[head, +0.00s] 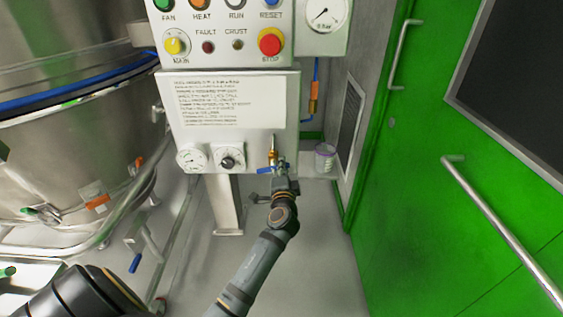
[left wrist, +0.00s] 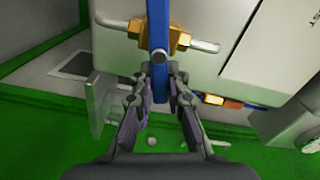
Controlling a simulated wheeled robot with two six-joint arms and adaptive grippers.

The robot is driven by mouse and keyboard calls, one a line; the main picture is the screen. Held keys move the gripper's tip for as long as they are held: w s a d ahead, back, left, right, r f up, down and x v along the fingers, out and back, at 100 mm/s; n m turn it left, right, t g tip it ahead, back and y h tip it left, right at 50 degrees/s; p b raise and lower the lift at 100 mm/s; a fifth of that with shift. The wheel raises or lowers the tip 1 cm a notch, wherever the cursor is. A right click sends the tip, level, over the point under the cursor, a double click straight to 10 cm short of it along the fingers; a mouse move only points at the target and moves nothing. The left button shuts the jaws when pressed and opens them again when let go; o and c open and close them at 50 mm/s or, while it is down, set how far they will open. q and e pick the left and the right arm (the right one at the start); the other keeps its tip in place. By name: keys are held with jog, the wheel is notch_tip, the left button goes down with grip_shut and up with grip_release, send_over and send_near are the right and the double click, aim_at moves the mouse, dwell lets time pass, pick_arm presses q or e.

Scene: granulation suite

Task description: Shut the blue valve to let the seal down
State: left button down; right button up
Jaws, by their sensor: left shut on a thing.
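The blue valve has a brass body (left wrist: 178,38) on a thin silver pipe, beside the white panel box. Its blue lever (left wrist: 157,22) lies across the pipe in the left wrist view. In the head view the blue lever (head: 264,170) shows small, pointing left below the brass fitting (head: 273,153) at the box's lower right. My left gripper (left wrist: 161,72) is shut on the lever, with a finger on each side of it. In the head view the left gripper (head: 280,172) partly hides the valve. My right gripper is in neither view.
A steel vessel (head: 70,150) stands left, a green door (head: 440,180) right.

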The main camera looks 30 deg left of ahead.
pick_arm(q)
jog(key=shift+d+f+m+p, duration=0.1)
jog(key=shift+f+m+p, duration=0.15)
jog(key=shift+m, duration=0.55)
jog(key=shift+f+m+p, duration=0.2)
jog(key=shift+f+m, duration=0.05)
jog(key=shift+m, duration=0.55)
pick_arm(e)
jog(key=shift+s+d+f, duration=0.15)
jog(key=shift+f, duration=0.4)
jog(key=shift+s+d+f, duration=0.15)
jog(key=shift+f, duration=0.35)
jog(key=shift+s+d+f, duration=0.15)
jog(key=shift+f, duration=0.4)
pick_arm(q)
jog(key=c, duration=1.3)
grip_release()
jog(key=shift+d, duration=0.1)
jog(key=v, duration=0.7)
jog(key=shift+s, duration=0.2)
jog(key=shift+f, duration=0.1)
